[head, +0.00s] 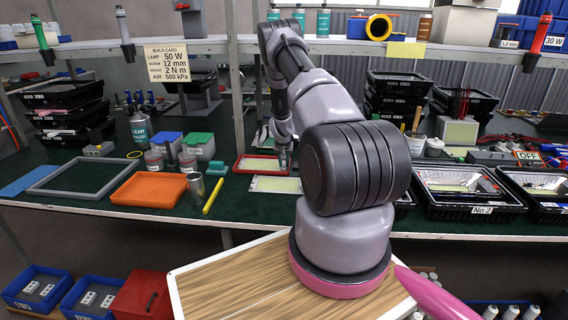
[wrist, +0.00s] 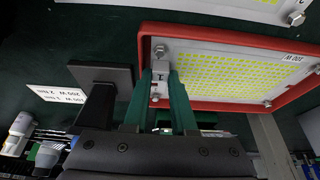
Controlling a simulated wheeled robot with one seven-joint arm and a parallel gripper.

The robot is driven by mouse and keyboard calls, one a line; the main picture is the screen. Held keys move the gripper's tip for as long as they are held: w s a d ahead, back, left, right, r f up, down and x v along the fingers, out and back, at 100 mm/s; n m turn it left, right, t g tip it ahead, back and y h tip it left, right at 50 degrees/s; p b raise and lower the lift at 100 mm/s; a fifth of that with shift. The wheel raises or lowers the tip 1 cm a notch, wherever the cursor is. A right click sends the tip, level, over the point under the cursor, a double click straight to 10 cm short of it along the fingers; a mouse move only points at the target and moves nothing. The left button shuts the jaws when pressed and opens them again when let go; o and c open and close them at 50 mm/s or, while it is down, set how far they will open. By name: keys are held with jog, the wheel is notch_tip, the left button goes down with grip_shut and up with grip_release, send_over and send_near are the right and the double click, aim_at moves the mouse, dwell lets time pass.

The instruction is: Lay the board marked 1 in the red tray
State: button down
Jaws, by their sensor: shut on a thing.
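The board marked 1 (wrist: 225,68) has a white edge and a field of yellow dots. In the wrist view it lies within the rim of the red tray (wrist: 290,46); I cannot tell whether it rests fully on the tray floor. My gripper (wrist: 160,85) is shut on its light end tab, which carries the mark 1, with a green finger on each side. In the head view the red tray (head: 238,162) stands on the dark green bench, with my gripper (head: 283,163) at its right end. My arm hides part of that area.
A second board (head: 275,184) lies just in front of the red tray. An orange tray (head: 150,189), a grey frame (head: 84,177), a metal cylinder (head: 196,188) and a yellow stick (head: 213,196) lie to the left. Black crates (head: 466,209) stand to the right.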

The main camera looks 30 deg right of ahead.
jog(key=c, duration=0.7)
grip_release()
jog(key=shift+o, duration=0.2)
jog(key=v, duration=1.1)
